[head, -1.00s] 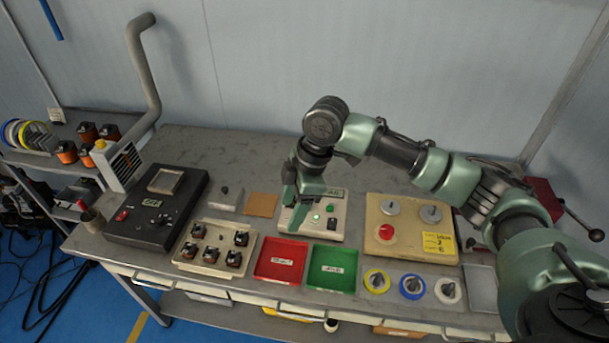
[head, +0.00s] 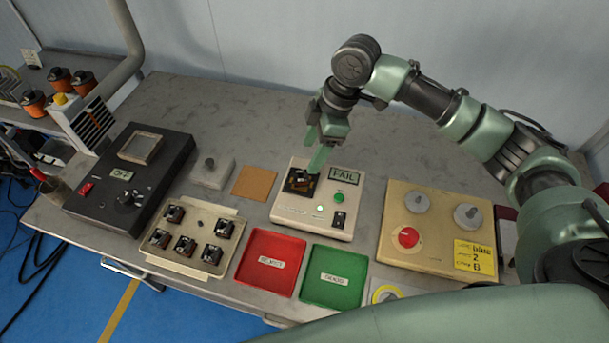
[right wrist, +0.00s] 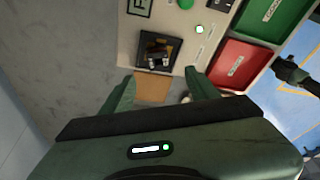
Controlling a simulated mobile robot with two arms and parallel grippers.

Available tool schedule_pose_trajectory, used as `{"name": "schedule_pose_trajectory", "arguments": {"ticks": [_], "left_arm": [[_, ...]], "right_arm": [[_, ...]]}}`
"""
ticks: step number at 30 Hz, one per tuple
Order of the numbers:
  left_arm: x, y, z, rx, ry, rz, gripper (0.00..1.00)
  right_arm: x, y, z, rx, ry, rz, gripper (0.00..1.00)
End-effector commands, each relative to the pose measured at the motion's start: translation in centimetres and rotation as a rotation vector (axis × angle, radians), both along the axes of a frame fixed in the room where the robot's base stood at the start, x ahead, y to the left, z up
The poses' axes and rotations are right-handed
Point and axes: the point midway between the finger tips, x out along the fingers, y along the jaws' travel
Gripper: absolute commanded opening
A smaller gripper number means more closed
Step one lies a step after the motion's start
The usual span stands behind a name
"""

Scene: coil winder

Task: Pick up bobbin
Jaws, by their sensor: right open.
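A small dark bobbin (head: 303,181) sits in the black socket of the white tester (head: 325,215). The tester's display reads FAIL. In the right wrist view the bobbin (right wrist: 157,54) lies in the socket beyond my fingertips. My right gripper (head: 317,152) is open and empty, above the back of the tester, with one finger close to the socket in the head view. Its two fingers show apart in the right wrist view (right wrist: 160,92). Similar bobbins stand in the beige tray (head: 194,239) at left.
A red tray (head: 270,264) and a green tray (head: 334,277) lie in front of the tester. A beige box (head: 428,243) with knobs and a red button is to the right. A black control unit (head: 132,180) reading OFF stands left. A brown pad (head: 254,183) lies beside the tester.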

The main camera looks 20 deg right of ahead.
Motion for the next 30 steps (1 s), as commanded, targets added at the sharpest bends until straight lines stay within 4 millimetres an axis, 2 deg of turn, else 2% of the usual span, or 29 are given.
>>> {"name": "schedule_pose_trajectory", "arguments": {"ticks": [1,4,14,21,30], "left_arm": [[-0.1,0.1,-0.8,0.001,0.002,0.000,0.00],[-0.1,0.2,-1.0,0.002,0.002,-0.001,0.00],[-0.1,0.2,0.1,0.002,0.002,0.000,0.00],[-0.1,0.2,1.1,0.002,0.002,0.000,0.00],[-0.1,0.2,1.0,0.002,0.001,0.000,0.00]], "right_arm": [[0.0,0.0,-0.8,0.000,0.000,0.000,0.60],[0.0,0.1,-1.3,0.000,0.001,0.000,0.60],[0.0,1.2,-4.3,0.000,0.004,0.000,0.60],[0.1,2.3,-7.6,-0.001,0.002,0.000,0.60],[0.1,2.5,-8.4,0.000,-0.001,0.001,0.60]]}}
